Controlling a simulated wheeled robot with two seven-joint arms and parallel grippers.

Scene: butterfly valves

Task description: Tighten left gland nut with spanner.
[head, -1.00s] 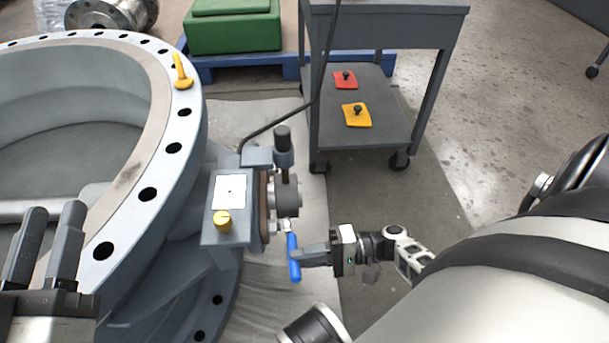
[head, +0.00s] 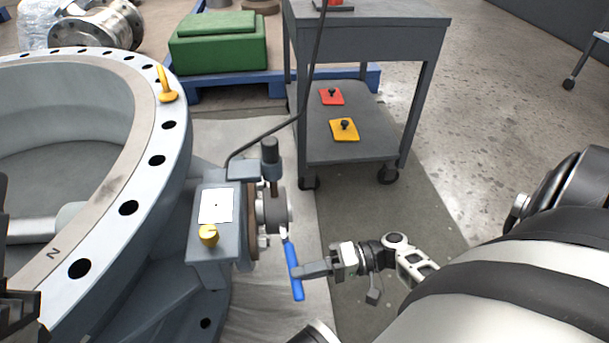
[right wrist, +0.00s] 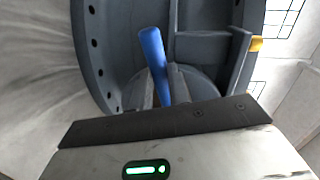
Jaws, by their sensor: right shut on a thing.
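The blue-handled spanner (head: 293,270) hangs slanting down from the gland area on the right side of the valve. My right gripper (head: 302,272) is shut on its blue handle, which also shows in the right wrist view (right wrist: 155,60). The spanner's upper metal end reaches the underside of the round gland part (head: 272,210); the left gland nut itself is too small or hidden to make out, so I cannot tell whether the jaw sits on it. My left gripper (head: 18,300) is only partly in view at the left edge, and its fingertips are cut off.
The large valve ring (head: 140,150) with bolt holes fills the left. A bracket with a white plate (head: 216,206) and yellow knob (head: 208,235) stands beside the gland. A grey cart (head: 365,150) holds red and yellow tags. A black cable runs across.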

